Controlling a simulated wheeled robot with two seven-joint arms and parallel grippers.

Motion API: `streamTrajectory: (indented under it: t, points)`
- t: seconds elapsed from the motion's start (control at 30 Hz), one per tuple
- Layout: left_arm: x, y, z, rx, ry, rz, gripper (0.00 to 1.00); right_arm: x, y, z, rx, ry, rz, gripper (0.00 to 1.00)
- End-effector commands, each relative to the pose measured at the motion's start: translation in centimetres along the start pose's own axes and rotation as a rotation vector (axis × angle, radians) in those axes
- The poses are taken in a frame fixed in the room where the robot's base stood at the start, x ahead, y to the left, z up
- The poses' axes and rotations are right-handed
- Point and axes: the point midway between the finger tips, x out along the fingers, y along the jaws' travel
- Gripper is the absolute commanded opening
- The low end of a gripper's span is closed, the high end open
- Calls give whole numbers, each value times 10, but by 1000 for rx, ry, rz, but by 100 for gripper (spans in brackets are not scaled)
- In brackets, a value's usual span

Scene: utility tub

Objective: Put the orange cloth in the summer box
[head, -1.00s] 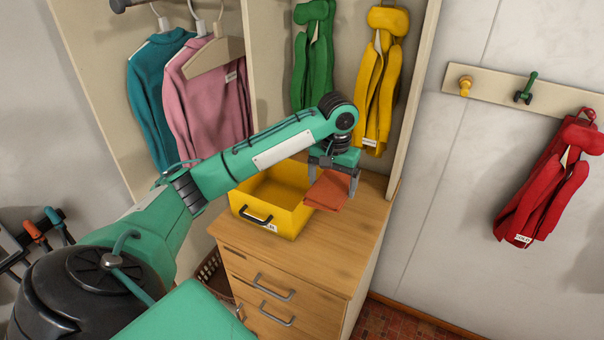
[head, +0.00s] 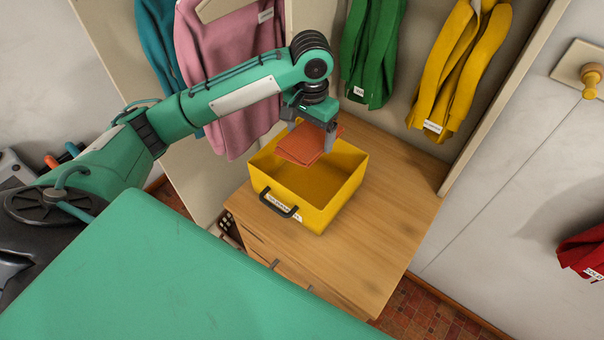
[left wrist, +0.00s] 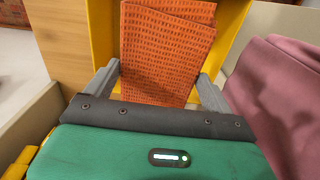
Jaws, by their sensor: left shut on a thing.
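The orange cloth (head: 304,146) is folded and held in my left gripper (head: 310,132), over the back part of the yellow box (head: 338,205). In the left wrist view the cloth (left wrist: 165,50) sits between both fingers of the gripper (left wrist: 163,82), with the yellow box's wall (left wrist: 102,35) behind it. The yellow box has a dark handle and a white label on its front; the label is too small to read surely. The box is open on top and its visible floor is bare. My right gripper is not in view.
The box stands on a wooden drawer cabinet (head: 400,200) with clear top to its right. Green (head: 372,50) and yellow (head: 462,65) garments hang behind it, and a pink sweater (head: 228,75) hangs to the left. A cupboard side panel (head: 500,95) rises at right.

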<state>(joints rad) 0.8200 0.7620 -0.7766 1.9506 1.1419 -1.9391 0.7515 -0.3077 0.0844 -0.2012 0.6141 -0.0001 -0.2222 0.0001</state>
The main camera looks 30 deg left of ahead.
Motion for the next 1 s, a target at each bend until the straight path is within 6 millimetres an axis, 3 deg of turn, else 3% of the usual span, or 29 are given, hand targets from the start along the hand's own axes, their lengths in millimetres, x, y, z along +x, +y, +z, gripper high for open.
streamTrajectory:
  t: [0.43, 1.0]
  points:
    - [114, -1, 1, -3, -4, -1, 60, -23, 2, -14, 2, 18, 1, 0]
    - [182, -1, 1, -2, 0, -2, 60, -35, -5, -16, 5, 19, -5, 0]
